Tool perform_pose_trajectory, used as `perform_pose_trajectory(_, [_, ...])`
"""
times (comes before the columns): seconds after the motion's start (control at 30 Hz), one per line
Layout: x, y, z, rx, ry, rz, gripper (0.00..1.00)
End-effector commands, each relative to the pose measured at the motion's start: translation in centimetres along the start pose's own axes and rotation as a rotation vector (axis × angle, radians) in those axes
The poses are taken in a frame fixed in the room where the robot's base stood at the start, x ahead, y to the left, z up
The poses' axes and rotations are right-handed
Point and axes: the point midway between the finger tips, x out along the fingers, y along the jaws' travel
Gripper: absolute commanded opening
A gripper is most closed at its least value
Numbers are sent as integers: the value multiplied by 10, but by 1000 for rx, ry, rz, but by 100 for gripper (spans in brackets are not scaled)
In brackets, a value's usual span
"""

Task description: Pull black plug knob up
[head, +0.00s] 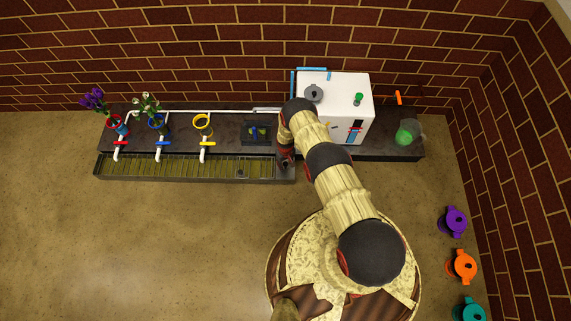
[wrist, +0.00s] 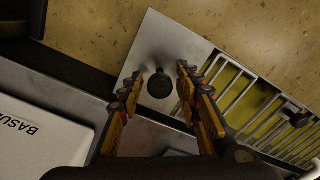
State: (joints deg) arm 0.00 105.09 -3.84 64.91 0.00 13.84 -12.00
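A round black knob (wrist: 160,86) stands on a plain metal plate at the end of the drain trough. In the wrist view it shows between the fingertips of my gripper (wrist: 161,76), which is open with a finger on either side. No contact shows, and I cannot tell how far the fingertips are above the plate. A second, smaller dark knob (wrist: 297,118) sits on the grate at the right. In the head view my gripper (head: 286,163) is over the trough's right end, and my arm hides the first knob.
The slatted trough (head: 170,168) runs along the counter's front. A white tank (head: 350,90) stands behind my arm. Open floor lies in front.

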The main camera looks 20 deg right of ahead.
Motion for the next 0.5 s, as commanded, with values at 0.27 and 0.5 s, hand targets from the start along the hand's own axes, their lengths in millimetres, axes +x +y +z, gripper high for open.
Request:
perform_pose_trajectory(0.27, [0,0,0,0,0,0,16])
perform_pose_trajectory(0.5, [0,0,0,0,0,0,7])
